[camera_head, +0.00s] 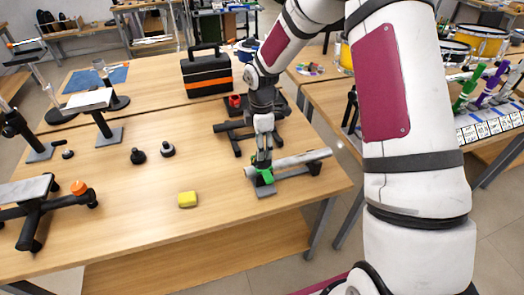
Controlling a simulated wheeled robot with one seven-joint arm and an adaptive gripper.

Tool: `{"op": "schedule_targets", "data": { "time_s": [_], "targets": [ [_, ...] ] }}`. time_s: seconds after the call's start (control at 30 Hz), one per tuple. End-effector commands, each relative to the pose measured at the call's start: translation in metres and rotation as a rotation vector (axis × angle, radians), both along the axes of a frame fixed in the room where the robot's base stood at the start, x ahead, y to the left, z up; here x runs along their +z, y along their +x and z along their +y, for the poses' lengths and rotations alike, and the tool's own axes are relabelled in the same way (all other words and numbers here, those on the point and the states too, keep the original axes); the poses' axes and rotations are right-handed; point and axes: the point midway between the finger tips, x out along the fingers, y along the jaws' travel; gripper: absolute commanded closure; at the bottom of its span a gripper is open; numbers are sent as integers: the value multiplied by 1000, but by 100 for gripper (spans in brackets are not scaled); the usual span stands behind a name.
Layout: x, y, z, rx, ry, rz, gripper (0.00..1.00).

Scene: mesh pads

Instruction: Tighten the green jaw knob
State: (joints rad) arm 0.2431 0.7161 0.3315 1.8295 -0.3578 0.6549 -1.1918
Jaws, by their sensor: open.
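The green jaw knob (266,176) sits at the left end of a grey stand or clamp that holds a light grey tube (304,160) on the wooden table (140,220). My gripper (264,164) points down right above the knob, its fingers open and at or around the knob's top. The fingers partly hide the knob, and I cannot tell whether they touch it. The grey foot (266,192) of the stand shows just below the knob.
A black and orange toolbox (207,75) is farther back. An orange-knobbed stand (78,188) is at left.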

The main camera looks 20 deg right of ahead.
Motion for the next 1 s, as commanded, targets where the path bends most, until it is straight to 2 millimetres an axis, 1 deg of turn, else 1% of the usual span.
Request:
{"op": "schedule_targets", "data": {
  "time_s": [0.03,0.1,0.2,0.33,0.57,0.6,0.63,0.67,0.7,0.77,0.8,1.0],
  "targets": [
    [-8,-1,0,0,0,3,46],
    [-16,-1,0,0,0,2,46],
    [-24,0,0,1,0,1,46],
    [-30,0,0,1,0,0,46],
    [-30,0,0,0,0,-1,46],
    [-30,0,0,0,0,-1,48],
    [-30,0,0,0,0,-1,55],
    [-30,0,0,0,0,-1,62],
    [-30,0,0,0,0,-1,71],
    [-30,0,0,0,0,-1,84],
    [-30,0,0,0,0,-1,93],
    [-30,0,0,-4,0,-1,94]
  ]
}}
